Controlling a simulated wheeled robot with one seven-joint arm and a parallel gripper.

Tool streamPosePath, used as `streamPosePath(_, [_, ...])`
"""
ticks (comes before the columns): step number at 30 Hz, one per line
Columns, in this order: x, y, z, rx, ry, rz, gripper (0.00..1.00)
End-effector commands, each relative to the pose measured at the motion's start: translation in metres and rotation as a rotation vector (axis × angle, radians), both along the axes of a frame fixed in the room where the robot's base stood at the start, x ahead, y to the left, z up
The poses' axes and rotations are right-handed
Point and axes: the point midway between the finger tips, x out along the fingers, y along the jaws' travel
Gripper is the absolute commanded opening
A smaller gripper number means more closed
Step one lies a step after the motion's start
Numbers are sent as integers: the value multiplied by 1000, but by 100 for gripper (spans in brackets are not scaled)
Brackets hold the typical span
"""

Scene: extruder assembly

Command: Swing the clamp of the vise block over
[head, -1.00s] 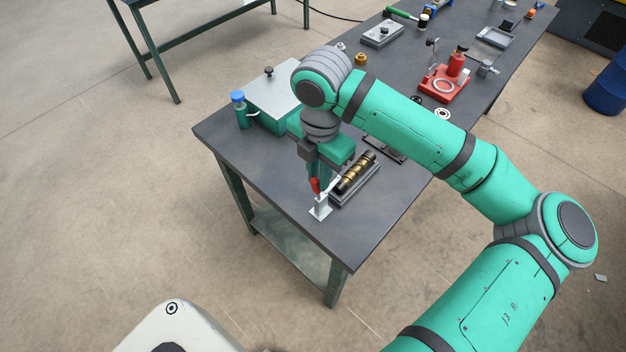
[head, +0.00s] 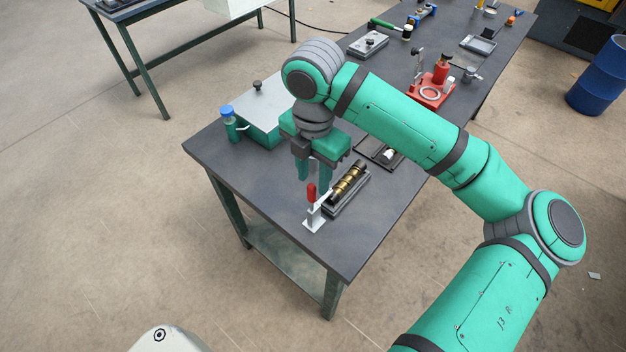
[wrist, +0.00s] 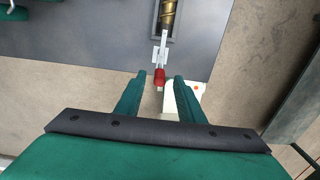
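The vise block (head: 350,204) is a dark grey block near the table's front edge, with a brass screw (head: 346,184) lying along it. Its clamp (head: 314,221) stands at the near end, pale metal with a red handle (head: 311,193) that points up. A pale bar runs from the clamp toward the screw's end; the wrist view shows this bar (wrist: 164,45) too. My gripper (head: 314,191) is open and empty, pointing down just behind the handle. In the wrist view, the red handle (wrist: 159,77) shows between the spread fingertips (wrist: 160,79); contact cannot be told.
A green box with a grey lid (head: 262,105) and a blue-capped bottle (head: 230,124) stand left of my gripper. A dark tray (head: 372,150) lies behind the block. A red fixture (head: 432,92) stands farther back. The table's front left surface is clear.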

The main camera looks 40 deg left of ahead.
Motion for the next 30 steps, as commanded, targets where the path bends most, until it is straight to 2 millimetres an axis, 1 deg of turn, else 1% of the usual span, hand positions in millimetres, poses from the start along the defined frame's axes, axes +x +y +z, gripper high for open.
streamPosePath(3, [0, 1, 11, 2, 0, 2, 35])
streamPosePath(12, [0, 1, 35, 1, 0, 1, 35])
streamPosePath(16, [0, 0, 39, 0, 0, 2, 35])
streamPosePath(26, [0, 0, 41, 0, 0, 2, 35])
streamPosePath(29, [0, 1, 48, 1, 0, 2, 35])
streamPosePath(30, [0, 1, 53, 2, -1, 2, 35])
